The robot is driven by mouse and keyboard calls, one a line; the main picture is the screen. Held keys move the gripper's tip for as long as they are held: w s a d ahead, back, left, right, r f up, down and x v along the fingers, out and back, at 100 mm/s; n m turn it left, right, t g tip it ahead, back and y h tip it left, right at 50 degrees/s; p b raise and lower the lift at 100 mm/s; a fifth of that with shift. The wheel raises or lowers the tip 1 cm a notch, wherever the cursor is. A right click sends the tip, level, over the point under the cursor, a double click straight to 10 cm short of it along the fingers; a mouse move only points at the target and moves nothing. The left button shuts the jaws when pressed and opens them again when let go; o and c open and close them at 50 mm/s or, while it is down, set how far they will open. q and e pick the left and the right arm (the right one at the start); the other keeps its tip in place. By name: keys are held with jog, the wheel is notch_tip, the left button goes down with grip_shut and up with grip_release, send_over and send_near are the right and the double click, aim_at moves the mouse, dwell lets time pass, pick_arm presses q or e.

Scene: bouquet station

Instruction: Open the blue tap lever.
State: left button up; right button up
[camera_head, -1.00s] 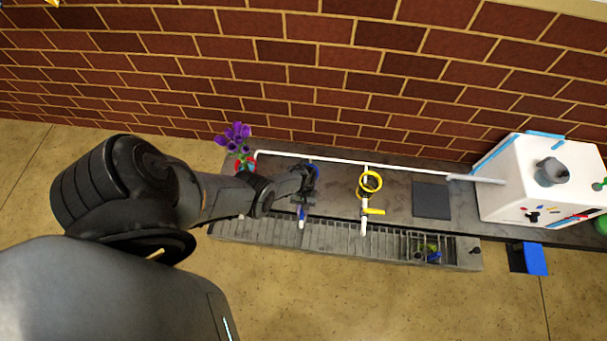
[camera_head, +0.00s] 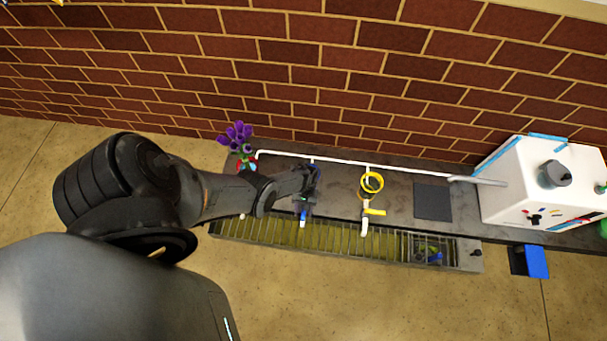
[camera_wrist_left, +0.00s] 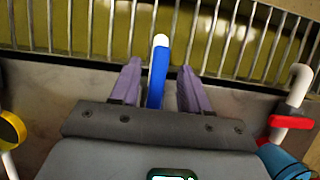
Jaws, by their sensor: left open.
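The blue tap's lever (camera_wrist_left: 156,85) lies between the two fingers of my left gripper (camera_wrist_left: 158,72) in the left wrist view. The white spout end (camera_wrist_left: 160,41) shows beyond the lever, over the grate. In the head view my left gripper (camera_head: 309,184) is over the blue tap (camera_head: 303,213), hiding much of it. My right gripper is not in view.
A yellow tap (camera_head: 374,212) stands to the right, and a red tap (camera_wrist_left: 290,121) shows in the wrist view. A barred trough (camera_head: 340,243) runs along the front. Purple flowers (camera_head: 236,135) stand at the back left, and a white box (camera_head: 535,185) at the right.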

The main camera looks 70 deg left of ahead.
pick_arm(q)
jog(key=p+v, duration=0.7)
jog(key=v, duration=0.3)
jog(key=shift+a+r, duration=0.25)
jog(key=shift+r, duration=0.05)
jog(key=shift+w, duration=0.1)
